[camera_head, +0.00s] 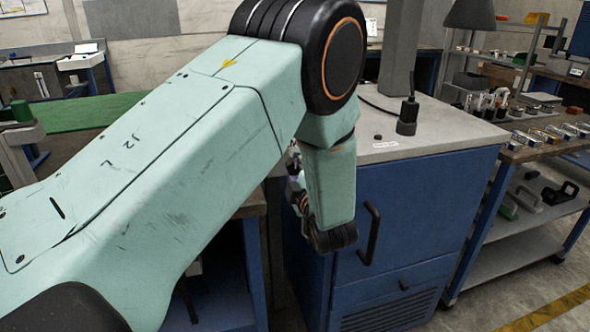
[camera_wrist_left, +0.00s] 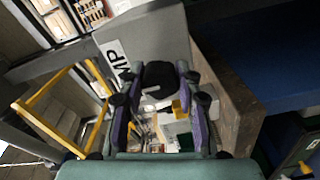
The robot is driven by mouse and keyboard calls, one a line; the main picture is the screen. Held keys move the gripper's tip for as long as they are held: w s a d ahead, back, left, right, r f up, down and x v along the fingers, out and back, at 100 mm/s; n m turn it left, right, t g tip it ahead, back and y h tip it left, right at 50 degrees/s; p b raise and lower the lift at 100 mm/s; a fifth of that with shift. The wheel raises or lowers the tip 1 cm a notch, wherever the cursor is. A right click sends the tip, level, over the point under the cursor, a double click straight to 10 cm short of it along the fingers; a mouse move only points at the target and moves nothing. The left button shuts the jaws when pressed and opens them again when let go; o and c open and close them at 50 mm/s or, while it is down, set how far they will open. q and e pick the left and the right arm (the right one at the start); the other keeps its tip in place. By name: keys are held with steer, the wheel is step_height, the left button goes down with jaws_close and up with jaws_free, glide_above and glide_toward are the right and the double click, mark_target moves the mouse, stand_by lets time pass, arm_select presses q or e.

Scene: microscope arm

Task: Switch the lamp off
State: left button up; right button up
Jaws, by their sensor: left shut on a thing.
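In the wrist view, my left gripper (camera_wrist_left: 158,92) has its two purple-sided fingers around a dark, rounded knob-like piece (camera_wrist_left: 159,74), likely a switch. Behind it is a grey panel (camera_wrist_left: 165,35) with a white label; the letters "MP" show. In the head view, my left gripper (camera_head: 295,170) is mostly hidden behind my own forearm, beside the blue cabinet. A dark conical lamp shade (camera_head: 470,14) hangs at the upper right; I cannot tell if it is lit. My right gripper is not in view.
The blue cabinet (camera_head: 415,220) has a pale worktop (camera_head: 445,125) with a black upright device (camera_head: 407,115). A grey column (camera_head: 400,45) rises behind it. A shelf rack (camera_head: 525,230) with small items stands at the right. Yellow rails (camera_wrist_left: 45,100) show left in the wrist view.

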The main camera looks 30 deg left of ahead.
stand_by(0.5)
arm_select(q)
steer(key=o, duration=1.2)
steer(key=shift+c, duration=0.2)
